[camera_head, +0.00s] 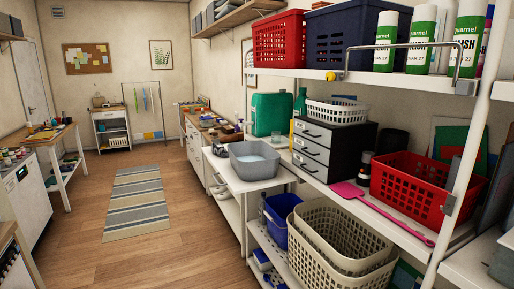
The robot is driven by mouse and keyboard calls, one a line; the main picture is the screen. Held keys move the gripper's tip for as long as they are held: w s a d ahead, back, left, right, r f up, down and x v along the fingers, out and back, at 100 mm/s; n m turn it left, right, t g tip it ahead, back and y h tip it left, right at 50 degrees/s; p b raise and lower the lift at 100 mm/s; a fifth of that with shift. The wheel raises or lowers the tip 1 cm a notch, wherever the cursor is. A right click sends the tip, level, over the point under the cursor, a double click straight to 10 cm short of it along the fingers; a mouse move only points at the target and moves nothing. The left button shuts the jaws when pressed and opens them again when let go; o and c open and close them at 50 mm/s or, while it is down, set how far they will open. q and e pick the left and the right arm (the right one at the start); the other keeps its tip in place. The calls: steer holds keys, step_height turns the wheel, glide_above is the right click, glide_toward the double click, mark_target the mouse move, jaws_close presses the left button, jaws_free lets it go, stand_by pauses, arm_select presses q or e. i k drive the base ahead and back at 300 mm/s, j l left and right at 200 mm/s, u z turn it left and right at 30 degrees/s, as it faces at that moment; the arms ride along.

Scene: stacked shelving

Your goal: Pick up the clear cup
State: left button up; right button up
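Neither of my grippers is in view.
White shelving (400,213) fills the right side. Its middle shelf holds a grey drawer unit (312,153), a red basket (412,187) and a pink swatter (380,212). A grey basin (254,162) stands on a lower white surface. The wooden floor (165,265) at left is open.

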mark_target(275, 136)
steer(key=i+z, duration=0.3)
steer(key=i+j+z, duration=0.1)
steer(key=z, duration=0.25)
steer(key=i+j+z, duration=0.1)
steer(key=j+z, duration=1)
steer(key=j, duration=0.1)
